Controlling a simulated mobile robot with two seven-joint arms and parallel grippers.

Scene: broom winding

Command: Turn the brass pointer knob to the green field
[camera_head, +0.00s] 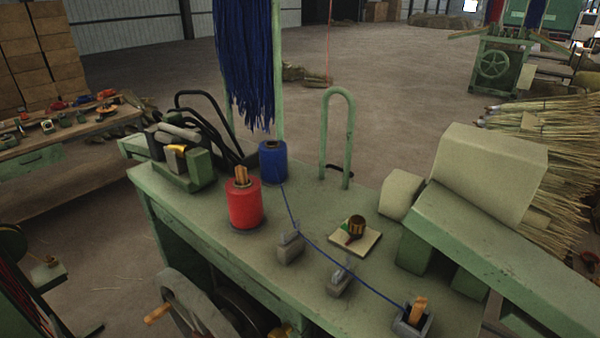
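The brass pointer knob (357,225) stands on a small pale square plate (368,243) on the green bench top. A small green patch (345,227) shows on the plate at the knob's left, and a red patch (350,239) shows at its front left. The knob is small in view, and I cannot tell which way its pointer faces. Neither of my grippers is in view, and nothing touches the knob.
A red spool (245,205) and a blue spool (273,163) stand left of the plate. A blue cord (325,251) runs past the plate's front to a grey holder (413,322). A green hoop (324,130) rises behind; a green housing (480,235) stands right.

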